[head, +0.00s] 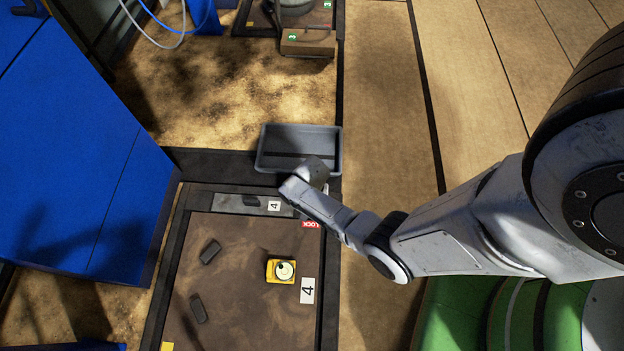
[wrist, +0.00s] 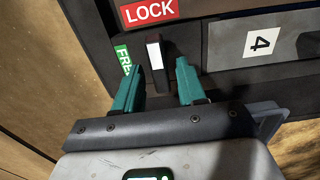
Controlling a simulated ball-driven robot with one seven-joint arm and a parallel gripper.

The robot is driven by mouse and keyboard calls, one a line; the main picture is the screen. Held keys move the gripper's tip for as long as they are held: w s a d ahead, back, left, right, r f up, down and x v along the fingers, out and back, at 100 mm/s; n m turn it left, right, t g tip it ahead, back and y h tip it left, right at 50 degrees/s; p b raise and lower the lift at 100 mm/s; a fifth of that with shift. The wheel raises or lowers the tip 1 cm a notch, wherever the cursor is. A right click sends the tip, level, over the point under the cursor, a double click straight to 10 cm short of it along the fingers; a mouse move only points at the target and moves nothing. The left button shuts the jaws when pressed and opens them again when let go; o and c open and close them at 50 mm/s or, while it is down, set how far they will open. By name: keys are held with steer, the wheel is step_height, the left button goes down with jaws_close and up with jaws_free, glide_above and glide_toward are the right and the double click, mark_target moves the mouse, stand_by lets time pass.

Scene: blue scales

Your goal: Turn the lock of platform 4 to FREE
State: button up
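Platform 4 (head: 240,325) is a brown plate in a dark frame, with a white "4" label (head: 307,290). Its red LOCK label (head: 311,224) is at the plate's upper right corner. In the wrist view the lock lever (wrist: 155,53) is a small dark bar with a white face. It stands just below the red LOCK label (wrist: 148,11), with the green FREE label (wrist: 122,58), partly covered, to its left. My gripper (wrist: 157,66) is open, its teal fingers on either side of the lever with gaps visible. Its fingers are hidden in the head view.
A grey tray (head: 265,152) lies at the platform's far edge, close to my wrist. A yellow block with a round white top (head: 281,271) and two dark pieces (head: 210,252) lie on the plate. A blue cabinet (head: 85,165) stands left.

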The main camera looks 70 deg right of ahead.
jaws_close()
stand_by(0.4)
steer(key=n+p, duration=0.1)
steer(key=n, duration=0.3)
steer(key=shift+r, duration=0.1)
steer(key=n+p, duration=0.1)
steer(key=n, duration=0.8)
steer(key=shift+n, duration=0.4)
steer(key=shift+n+p, duration=0.35)
steer(key=shift+n, duration=1.65)
